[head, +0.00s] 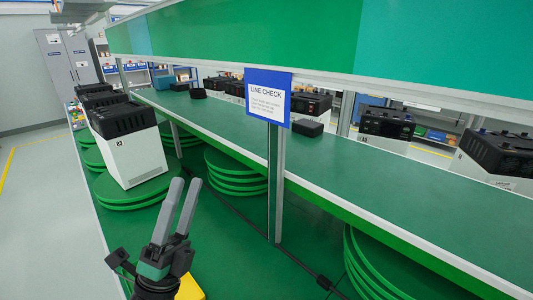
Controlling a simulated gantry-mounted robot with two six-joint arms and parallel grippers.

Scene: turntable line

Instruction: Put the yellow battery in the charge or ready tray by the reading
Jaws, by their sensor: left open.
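My left gripper (185,186) is open and empty at the lower middle of the head view, its two grey fingers pointing up and slightly apart. A yellow object (191,288) shows at the bottom edge, just right of the gripper's wrist. Most of it is cut off or hidden, so I cannot tell whether it is the yellow battery. No charge or ready tray can be made out, and no meter reading is legible. My right gripper is not in view.
A white unit with a black top (133,150) stands on a green round platform at left. Stacked green discs (238,172) lie under the long green bench (350,170). A post with a LINE CHECK sign (267,98) stands mid-view. A black cable crosses the green floor.

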